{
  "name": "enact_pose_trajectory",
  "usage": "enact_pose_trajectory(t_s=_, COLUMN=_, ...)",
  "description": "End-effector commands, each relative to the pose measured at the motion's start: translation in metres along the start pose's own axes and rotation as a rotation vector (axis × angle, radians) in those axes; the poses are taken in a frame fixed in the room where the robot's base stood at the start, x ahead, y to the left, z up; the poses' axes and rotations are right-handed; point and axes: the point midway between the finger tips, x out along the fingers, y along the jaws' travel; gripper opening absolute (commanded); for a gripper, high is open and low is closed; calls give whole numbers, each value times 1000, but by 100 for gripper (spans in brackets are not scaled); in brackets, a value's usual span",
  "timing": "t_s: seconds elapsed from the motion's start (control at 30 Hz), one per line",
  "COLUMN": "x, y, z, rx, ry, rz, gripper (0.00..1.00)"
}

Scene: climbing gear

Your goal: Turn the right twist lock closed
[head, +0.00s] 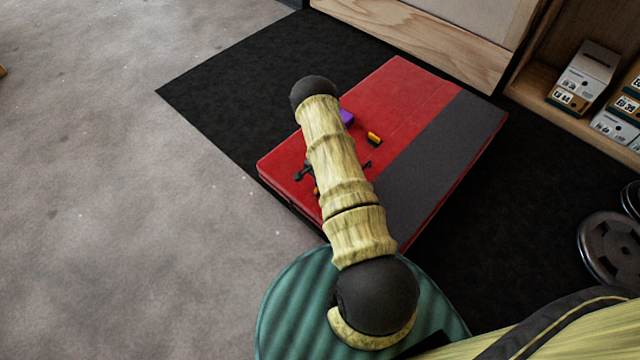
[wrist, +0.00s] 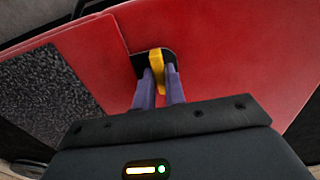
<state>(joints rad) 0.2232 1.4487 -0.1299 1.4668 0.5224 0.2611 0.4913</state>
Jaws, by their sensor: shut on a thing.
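In the wrist view, my gripper (wrist: 157,73) has its two purple-blue fingers shut on the yellow knob (wrist: 156,57) of a twist lock. The knob stands up between the fingertips, pointing away from me. Its dark base plate (wrist: 139,64) lies on the red pad (wrist: 220,45). A small yellow and black piece (head: 374,138) shows on the pad to the right of my arm. I cannot tell whether it is another lock.
A small purple piece (head: 347,117) shows beside my arm. A grey strip (head: 432,150) crosses the pad, which rests on a black mat (head: 225,92). Shelves with boxes (head: 590,65) stand at the right, above dark weight plates (head: 608,250). The grey floor at the left is clear.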

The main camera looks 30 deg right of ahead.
Motion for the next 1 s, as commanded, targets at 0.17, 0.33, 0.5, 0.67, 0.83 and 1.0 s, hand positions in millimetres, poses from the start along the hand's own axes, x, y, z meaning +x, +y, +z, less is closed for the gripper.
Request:
enact_pose_trajectory(t_s=0.17, x=0, y=0, z=-1, rx=2, ry=1, rz=0, gripper=34)
enact_pose_trajectory(t_s=0.33, x=0, y=0, z=0, rx=1, ry=1, rz=0, gripper=34)
enact_pose_trajectory(t_s=0.5, x=-6, y=0, z=0, rx=0, ry=1, rz=-1, gripper=34)
enact_pose_trajectory(t_s=0.67, x=-27, y=-1, z=-1, rx=0, ry=2, rz=-2, gripper=34)
enact_pose_trajectory(t_s=0.83, x=-60, y=0, z=-1, rx=0, ry=2, rz=-1, gripper=34)
enact_pose_trajectory(t_s=1.0, x=-95, y=-1, z=-1, rx=0, ry=3, rz=-2, gripper=34)
